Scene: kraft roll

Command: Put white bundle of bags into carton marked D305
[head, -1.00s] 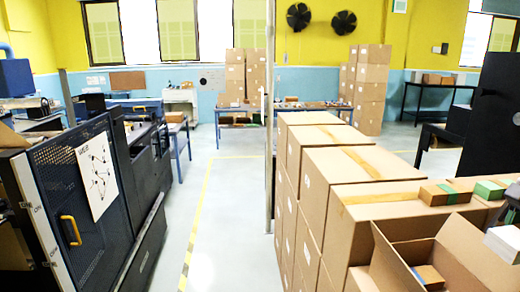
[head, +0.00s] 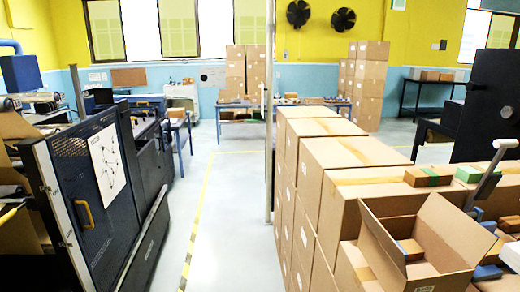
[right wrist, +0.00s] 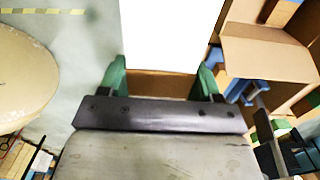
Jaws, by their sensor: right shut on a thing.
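My right gripper (right wrist: 162,88) has its green fingers shut on the white bundle of bags (right wrist: 168,35), which reaches up out of the right wrist view. In the head view a white block (head: 512,256) is cut off at the right edge; I cannot tell if it is the held bundle. An open carton (head: 450,235) stands at the lower right of the head view with small brown boxes inside. A carton with brown cardboard walls (right wrist: 262,62) also shows right of the bundle in the right wrist view. No D305 marking is readable. My left gripper is out of view.
Closed cartons (head: 350,155) are stacked behind the open one. A small brown box with green tape (head: 428,176) lies on them. A grey-headed stand (head: 488,182) rises at the right. A dark machine (head: 95,200) lines the left; the floor between (head: 235,220) is clear.

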